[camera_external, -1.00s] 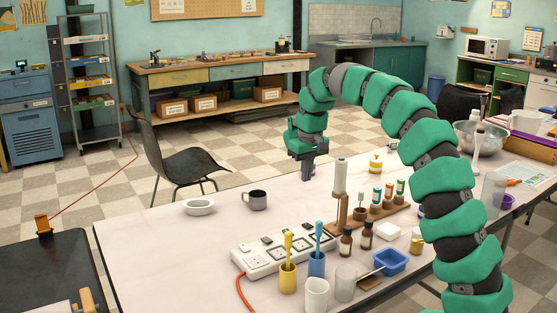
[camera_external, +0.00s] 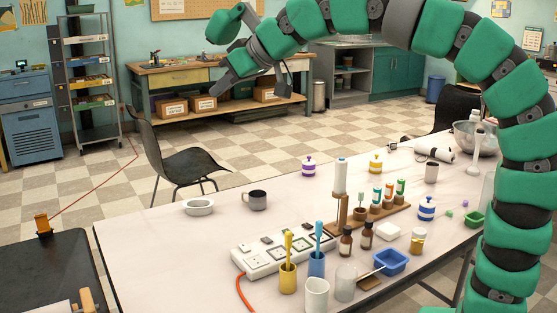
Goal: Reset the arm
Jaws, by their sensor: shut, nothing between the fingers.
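My green and dark grey arm rises from the lower right and arches across the top of the picture to the upper left. Its end, with my gripper (camera_external: 220,87), hangs in the air in front of the rear workbench (camera_external: 190,72), well above and behind the white table (camera_external: 165,235). The gripper is shut and holds nothing that I can see. The fingertips are small and dark here, so their exact shape is hard to make out.
The table holds a grey mug (camera_external: 257,200), a white dish (camera_external: 199,207), a power strip (camera_external: 262,259), a wooden rack (camera_external: 375,216), brown bottles and striped jars such as the purple one (camera_external: 309,167). A black chair (camera_external: 185,165) stands behind it. The table's left part is clear.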

